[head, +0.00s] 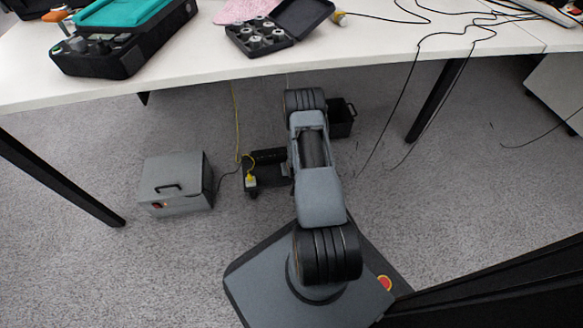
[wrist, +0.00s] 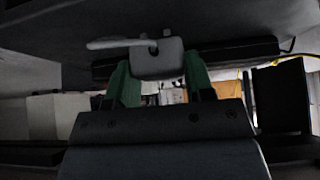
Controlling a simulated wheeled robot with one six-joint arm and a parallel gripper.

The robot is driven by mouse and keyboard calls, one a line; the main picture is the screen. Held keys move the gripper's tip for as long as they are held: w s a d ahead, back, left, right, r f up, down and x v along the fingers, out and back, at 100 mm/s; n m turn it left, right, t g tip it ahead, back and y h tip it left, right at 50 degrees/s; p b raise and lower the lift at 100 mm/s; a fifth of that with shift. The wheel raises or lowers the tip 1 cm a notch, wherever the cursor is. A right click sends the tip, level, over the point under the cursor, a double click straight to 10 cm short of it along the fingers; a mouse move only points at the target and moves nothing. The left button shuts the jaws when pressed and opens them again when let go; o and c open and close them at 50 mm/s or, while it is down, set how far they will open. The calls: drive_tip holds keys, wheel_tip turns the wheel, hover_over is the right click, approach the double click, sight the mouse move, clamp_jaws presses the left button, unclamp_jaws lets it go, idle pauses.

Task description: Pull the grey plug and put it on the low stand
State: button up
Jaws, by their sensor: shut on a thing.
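In the wrist view my gripper (wrist: 159,72) has its two green fingers shut on the grey plug (wrist: 158,62). The plug is a rounded grey block with a thin, pale grey part reaching out to the left. A long dark bar lies just behind it; I cannot tell whether the two touch. In the head view my arm covers the gripper and the plug. I cannot make out the low stand for certain; a low black piece (head: 257,187) sits on the floor just left of my arm, partly hidden by it.
A yellow plug (head: 250,181) with a cord stands at the black piece. A grey box (head: 174,182) with a black handle is further left. A black bin (head: 342,118) stands behind my arm. The white table (head: 350,52) overhangs, and cables hang at the right.

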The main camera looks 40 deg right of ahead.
drive_tip(key=shift+f, duration=0.65)
idle(0.5)
drive_tip(key=o, duration=1)
drive_tip(key=shift+r, duration=0.15)
drive_tip(key=shift+p+v, duration=2)
drive_tip(key=shift+v, duration=0.4)
drive_tip(key=shift+s, duration=0.1)
drive_tip(key=shift+s+r, duration=0.15)
drive_tip(key=shift+r, duration=0.15)
drive_tip(key=p+v, duration=0.6)
drive_tip(key=v, duration=0.7)
drive_tip(key=shift+a, duration=0.1)
